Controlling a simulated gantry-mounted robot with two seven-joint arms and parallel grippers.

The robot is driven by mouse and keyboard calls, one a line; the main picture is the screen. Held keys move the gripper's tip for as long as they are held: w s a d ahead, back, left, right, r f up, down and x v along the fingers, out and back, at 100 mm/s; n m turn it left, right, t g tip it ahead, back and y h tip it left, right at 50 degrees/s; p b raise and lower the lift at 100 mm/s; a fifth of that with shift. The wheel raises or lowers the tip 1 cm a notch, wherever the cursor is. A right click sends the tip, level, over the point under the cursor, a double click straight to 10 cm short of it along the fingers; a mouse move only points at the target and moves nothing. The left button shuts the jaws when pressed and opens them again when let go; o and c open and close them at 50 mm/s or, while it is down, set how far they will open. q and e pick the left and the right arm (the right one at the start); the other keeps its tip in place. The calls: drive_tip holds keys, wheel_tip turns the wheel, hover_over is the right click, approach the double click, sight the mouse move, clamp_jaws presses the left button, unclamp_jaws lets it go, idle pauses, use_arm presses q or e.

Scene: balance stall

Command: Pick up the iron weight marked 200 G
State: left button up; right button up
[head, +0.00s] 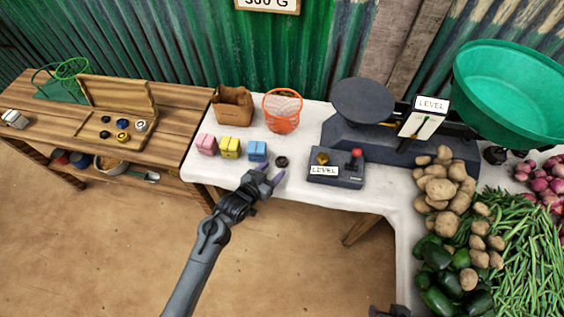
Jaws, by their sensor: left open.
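A small dark round weight (282,162) lies on the white-covered table, right of the blue block. Its marking is too small to read, so I cannot tell whether it is the 200 G one. My left gripper (275,179) is open and empty just in front of this weight, near the table's front edge, apart from it as far as I can see. More small weights, dark, blue-topped, yellow and pale, sit in the open wooden box (117,98) on the left bench; their markings are not legible either. My right gripper does not show clearly.
Pink (206,145), yellow (230,147) and blue (257,151) blocks stand left of the weight. A control box (336,175) is to its right. Behind are an orange basket (282,122) and a scale with a dark pan (363,101). Potatoes (440,188) crowd the right.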

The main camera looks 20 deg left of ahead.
sight(281, 162)
use_arm(q)
drive_tip(key=shift+w+d+f, duration=0.1)
drive_tip(key=shift+w+f, duration=0.05)
drive_tip(key=shift+w, duration=0.35)
drive_tip(key=shift+r+b+x, duration=0.1)
drive_tip(key=shift+b+x, duration=0.35)
drive_tip(key=shift+x, duration=0.55)
drive_tip(key=shift+r+b+x, duration=0.15)
drive_tip(key=shift+b+x, duration=0.25)
drive_tip(key=shift+x, duration=0.6)
drive_tip(key=c, duration=1)
drive_tip(key=shift+r, duration=0.1)
